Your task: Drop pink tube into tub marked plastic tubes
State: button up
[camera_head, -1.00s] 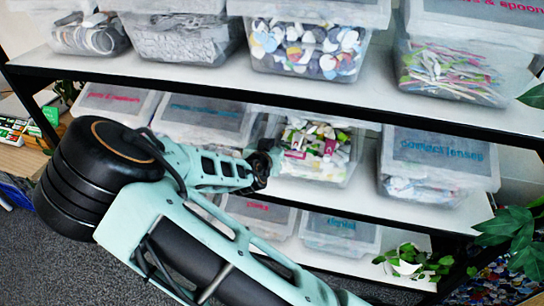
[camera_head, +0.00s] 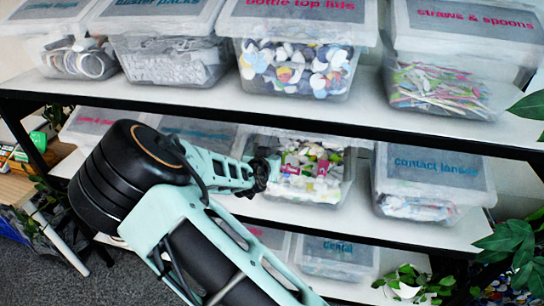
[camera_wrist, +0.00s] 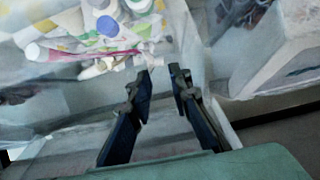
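A clear tub (camera_head: 335,190) on the middle shelf holds several mixed white, green and pink tubes. Its label is not readable. My gripper (camera_head: 268,172) is at the tub's left front side in the head view. In the wrist view, my gripper (camera_wrist: 164,70) has its two dark fingers apart with a gap between them, and nothing is visibly held. The tub's contents lie just beyond the fingertips, with a pink tube-like item (camera_wrist: 85,54) among white and blue-capped tubes. I cannot tell whether this is the task's pink tube.
A tub marked contact lenses (camera_head: 420,205) stands to the right on the same shelf. The upper shelf (camera_head: 300,105) carries tubs including bottle top lids (camera_head: 298,65) and straws & spoons (camera_head: 450,90). A tub marked dental (camera_head: 338,255) sits below. Leaves (camera_head: 510,245) hang at the right.

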jog(key=shift+o, duration=1.4)
jog(key=v, duration=1.2)
